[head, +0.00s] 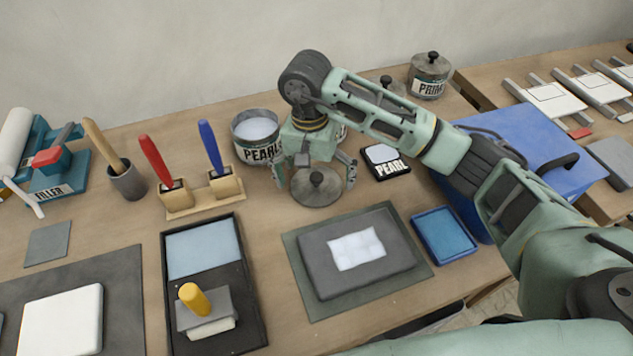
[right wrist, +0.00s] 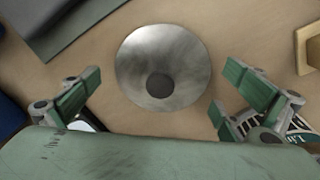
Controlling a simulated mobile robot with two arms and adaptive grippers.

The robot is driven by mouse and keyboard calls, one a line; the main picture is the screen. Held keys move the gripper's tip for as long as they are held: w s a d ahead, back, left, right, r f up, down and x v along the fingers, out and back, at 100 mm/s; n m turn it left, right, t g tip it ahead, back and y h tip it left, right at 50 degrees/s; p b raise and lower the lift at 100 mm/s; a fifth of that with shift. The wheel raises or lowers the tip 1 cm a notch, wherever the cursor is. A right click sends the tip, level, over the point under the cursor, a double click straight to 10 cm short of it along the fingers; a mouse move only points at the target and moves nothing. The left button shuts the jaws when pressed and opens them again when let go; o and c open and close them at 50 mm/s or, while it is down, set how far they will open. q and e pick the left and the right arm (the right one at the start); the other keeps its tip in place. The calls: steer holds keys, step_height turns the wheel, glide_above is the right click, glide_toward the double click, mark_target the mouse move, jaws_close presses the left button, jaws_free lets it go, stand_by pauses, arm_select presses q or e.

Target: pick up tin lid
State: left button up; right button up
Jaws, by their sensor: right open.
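The tin lid (head: 311,190) is a round grey metal disc with a dark knob on top. It lies on the wooden table in front of an open tin (head: 258,135) labelled PEARL. My right gripper (head: 316,186) points down over the lid, its fingers spread to either side of it. In the right wrist view, the lid (right wrist: 163,68) sits between and a little beyond the open fingers of the gripper (right wrist: 155,95), which do not visibly touch it. The gripper is empty. My left gripper is not in view.
A grey pad with a white cloth (head: 357,249) lies in front of the lid. A wooden rack (head: 203,194) holding red and blue handled tools stands to its left.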

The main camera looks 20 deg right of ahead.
steer(key=shift+c, duration=0.5)
steer(key=shift+s+f, duration=0.1)
steer(key=shift+s, duration=0.05)
steer(key=c, duration=1.8)
